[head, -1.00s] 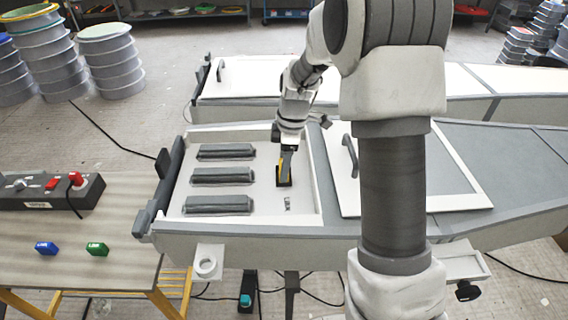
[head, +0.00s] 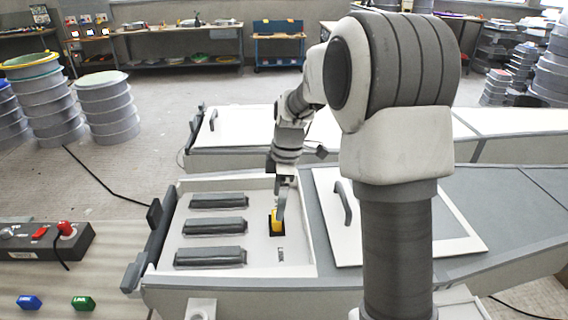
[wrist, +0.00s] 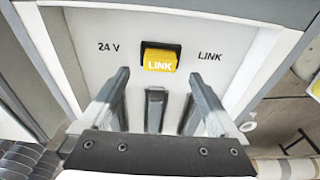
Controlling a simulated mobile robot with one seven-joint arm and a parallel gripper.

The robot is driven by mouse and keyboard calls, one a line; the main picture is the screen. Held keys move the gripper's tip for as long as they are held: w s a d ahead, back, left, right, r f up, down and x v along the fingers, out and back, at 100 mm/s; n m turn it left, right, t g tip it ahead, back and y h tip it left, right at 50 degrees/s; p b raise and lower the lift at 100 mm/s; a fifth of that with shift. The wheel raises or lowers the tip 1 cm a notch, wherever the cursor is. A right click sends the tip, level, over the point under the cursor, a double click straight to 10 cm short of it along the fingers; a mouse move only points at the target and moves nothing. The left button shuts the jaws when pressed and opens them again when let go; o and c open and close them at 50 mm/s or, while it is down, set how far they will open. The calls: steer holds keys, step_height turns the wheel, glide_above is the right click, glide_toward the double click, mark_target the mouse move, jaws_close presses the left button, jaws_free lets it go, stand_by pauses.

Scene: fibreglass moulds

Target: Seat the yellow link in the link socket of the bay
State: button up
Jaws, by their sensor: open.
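My gripper (head: 284,191) is just above the link. In the wrist view my gripper (wrist: 159,76) has its two fingers wide apart, with nothing between them; the link lies beyond the tips, apart from them.
Several grey ribbed blocks (head: 215,226) line the bay's left side. The bay's raised white wall (head: 306,225) is to the right, with a handled white lid (head: 375,225) beyond. Blue (head: 29,302) and green (head: 83,303) links lie on the bench at left.

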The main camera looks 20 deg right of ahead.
step_height(320, 180, up, 12)
steer(key=d+p, duration=0.1)
steer(key=shift+s+d+f, duration=0.15)
steer(key=shift+d+f, duration=0.05)
